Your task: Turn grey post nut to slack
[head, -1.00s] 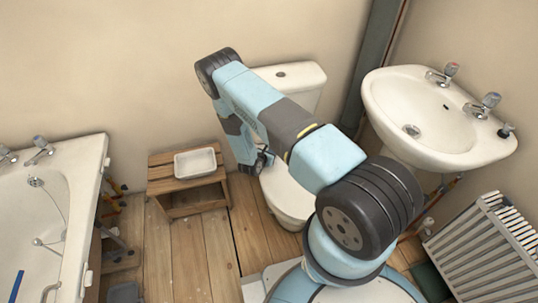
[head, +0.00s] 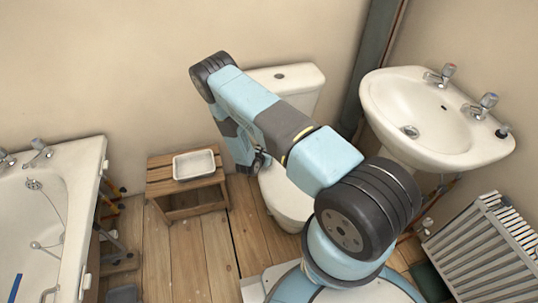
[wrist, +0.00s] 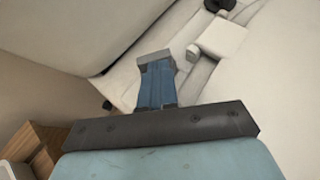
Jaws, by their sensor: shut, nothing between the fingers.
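My gripper (wrist: 154,58) shows in the wrist view as blue fingers with grey tips, closed together and empty. In the head view its dark end (head: 257,162) hangs beside the front left of the toilet, partly hidden by my arm. I cannot make out a grey post nut in either view. In the wrist view, pale surfaces lie beyond the fingertips, with a white block (wrist: 219,37) and a dark round piece (wrist: 219,4) near the top edge. I cannot tell what these two belong to.
The toilet (head: 290,80) stands behind my arm. A wooden stool (head: 160,180) with a white tray (head: 194,153) is to its left. The bath (head: 85,200) is at far left. The basin (head: 450,140) and a white slatted rack (head: 490,245) are on the right. Bare floor (head: 190,255) lies between bath and arm.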

